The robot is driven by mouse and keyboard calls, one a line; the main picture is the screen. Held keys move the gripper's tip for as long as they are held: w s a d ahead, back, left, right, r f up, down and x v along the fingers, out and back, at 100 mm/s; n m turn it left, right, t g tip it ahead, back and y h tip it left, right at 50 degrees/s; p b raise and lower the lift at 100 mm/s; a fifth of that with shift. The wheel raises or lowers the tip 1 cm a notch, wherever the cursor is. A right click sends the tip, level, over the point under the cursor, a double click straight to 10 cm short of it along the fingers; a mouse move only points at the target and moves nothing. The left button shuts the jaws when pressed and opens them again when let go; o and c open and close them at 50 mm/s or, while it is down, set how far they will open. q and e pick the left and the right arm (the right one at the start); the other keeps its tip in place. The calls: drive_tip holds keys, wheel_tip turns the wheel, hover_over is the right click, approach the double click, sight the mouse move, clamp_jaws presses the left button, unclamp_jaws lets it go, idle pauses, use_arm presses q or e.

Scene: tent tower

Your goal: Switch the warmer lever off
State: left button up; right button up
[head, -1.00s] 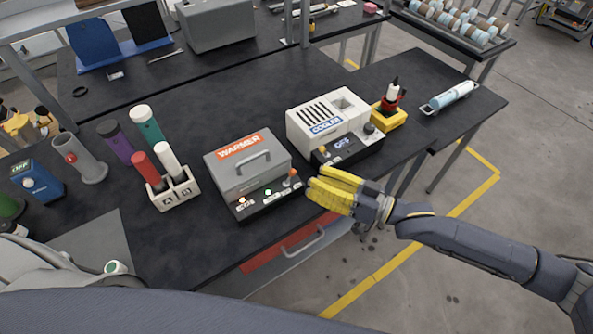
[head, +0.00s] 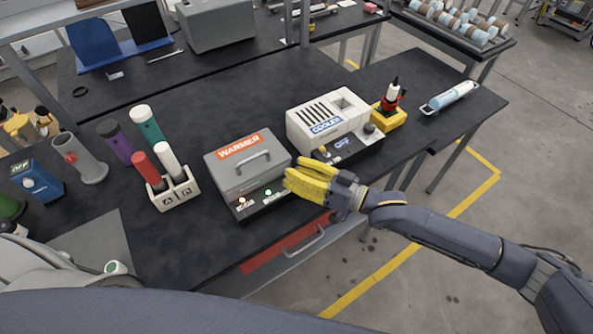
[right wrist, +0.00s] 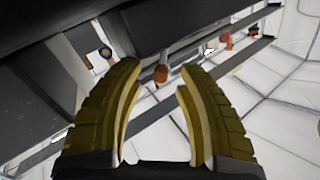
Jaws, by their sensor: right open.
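The grey warmer (head: 240,165) sits near the table's front edge, with a handle on its lid and a black control strip (head: 250,207) along its front. My right gripper (head: 298,176) is at the right end of this strip and hides the warmer lever in the head view. In the right wrist view, an orange-brown lever knob (right wrist: 160,75) shows between the two spread yellow fingertips. The fingers are open, with a gap to the knob on each side. My left gripper is not in view.
The white cooler (head: 322,122) with its own control panel stands just right of and behind the warmer. A rack (head: 178,196) with red and white tubes stands to its left. A red drawer front with a handle (head: 317,242) is below the table edge.

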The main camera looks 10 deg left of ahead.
clamp_jaws()
drive_tip(key=shift+r, duration=0.2)
